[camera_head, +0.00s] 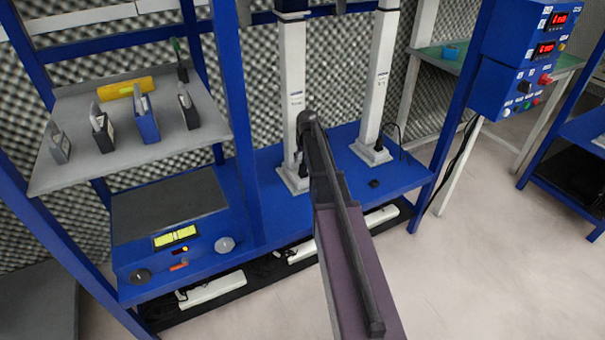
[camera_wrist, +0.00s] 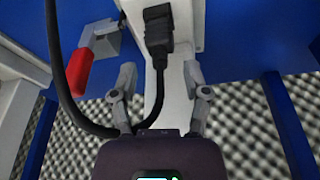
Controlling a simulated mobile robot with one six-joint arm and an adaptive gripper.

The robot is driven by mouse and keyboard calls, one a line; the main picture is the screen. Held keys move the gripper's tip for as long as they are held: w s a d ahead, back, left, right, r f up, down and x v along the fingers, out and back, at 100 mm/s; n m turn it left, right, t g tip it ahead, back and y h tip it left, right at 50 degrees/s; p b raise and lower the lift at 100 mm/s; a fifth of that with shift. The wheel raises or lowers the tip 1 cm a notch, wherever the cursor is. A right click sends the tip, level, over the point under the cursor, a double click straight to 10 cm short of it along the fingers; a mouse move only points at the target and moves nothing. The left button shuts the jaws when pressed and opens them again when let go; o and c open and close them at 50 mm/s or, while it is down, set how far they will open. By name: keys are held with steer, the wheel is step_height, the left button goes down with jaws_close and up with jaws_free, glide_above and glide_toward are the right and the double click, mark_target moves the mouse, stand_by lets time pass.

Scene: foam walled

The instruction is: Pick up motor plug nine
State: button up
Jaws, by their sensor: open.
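A black plug (camera_wrist: 158,30) with a black cable sits against a white column (camera_wrist: 176,95) in the wrist view, and I cannot read any number on it. My gripper (camera_wrist: 160,74) is open and empty. Its two grey fingers stand apart on either side of the column in the picture, with the plug just past the fingertips in line with the gap. I cannot tell the distance in depth. In the head view my arm hides the gripper, and a dark plug (camera_head: 299,165) shows low on the left white column (camera_head: 291,95).
A red-handled clamp (camera_wrist: 82,70) is left of the plug, and a black cable (camera_wrist: 66,85) loops past the left finger. In the head view a second white column (camera_head: 376,85) stands right, a grey shelf (camera_head: 75,168) left, and a blue control box (camera_head: 520,65) right.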

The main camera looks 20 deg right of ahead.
steer(key=shift+b+x, duration=0.45)
steer(key=shift+x, duration=0.35)
jaws_close()
